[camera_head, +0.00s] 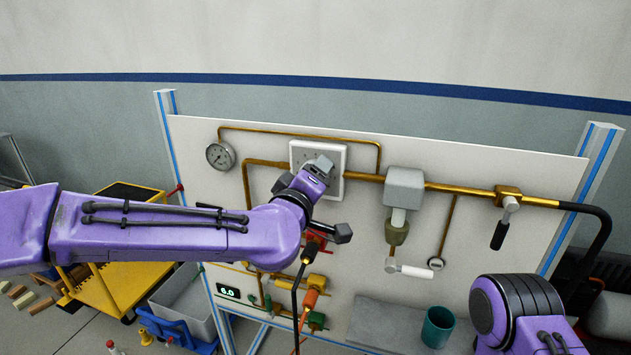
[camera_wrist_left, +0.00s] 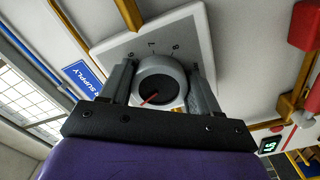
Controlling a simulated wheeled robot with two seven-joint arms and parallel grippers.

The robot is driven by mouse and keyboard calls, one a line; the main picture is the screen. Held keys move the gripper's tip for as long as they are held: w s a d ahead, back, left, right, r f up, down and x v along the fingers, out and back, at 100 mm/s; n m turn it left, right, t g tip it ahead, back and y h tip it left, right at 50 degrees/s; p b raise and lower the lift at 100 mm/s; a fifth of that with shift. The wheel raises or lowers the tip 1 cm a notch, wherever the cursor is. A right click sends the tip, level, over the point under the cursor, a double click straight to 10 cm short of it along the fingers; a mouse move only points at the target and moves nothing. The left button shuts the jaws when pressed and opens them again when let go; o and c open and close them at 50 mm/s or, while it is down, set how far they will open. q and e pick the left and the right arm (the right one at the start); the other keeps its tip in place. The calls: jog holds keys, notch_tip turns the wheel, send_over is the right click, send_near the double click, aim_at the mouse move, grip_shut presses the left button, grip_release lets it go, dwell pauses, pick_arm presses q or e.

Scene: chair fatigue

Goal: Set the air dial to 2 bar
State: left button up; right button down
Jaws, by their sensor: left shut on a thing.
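The air dial's white square plate (camera_head: 337,155) is on the upper part of the panel, partly hidden by my left gripper (camera_head: 322,168). In the left wrist view, the dial is a round grey knob (camera_wrist_left: 161,82) with a dark face and a thin red pointer slanting to the lower left. The white plate (camera_wrist_left: 190,32) behind it carries small marks, some covered and hard to read. My left gripper (camera_wrist_left: 161,88) is shut on the knob, one finger on each side. My right gripper is out of view; only part of my right arm shows.
A round gauge (camera_head: 220,155) is left of the plate. Brass pipes, a grey filter unit (camera_head: 404,188) and a black-handled valve (camera_head: 506,218) are to the right. A green cup (camera_head: 438,327) stands on the shelf.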

pick_arm(q)
jog(key=n+b, duration=0.1)
jog(key=n, duration=0.3)
jog(key=shift+s+d+f+b, duration=0.1)
jog(key=shift+d+f+b, duration=0.05)
jog(key=shift+f+b, duration=0.25)
jog(key=shift+r+n+b, duration=0.15)
jog(key=shift+n+b, duration=0.7)
jog(key=shift+n, duration=1.25)
jog(key=shift+r, duration=0.1)
jog(key=o, duration=1)
jog(key=shift+d+r, duration=0.1)
jog(key=shift+r, duration=0.05)
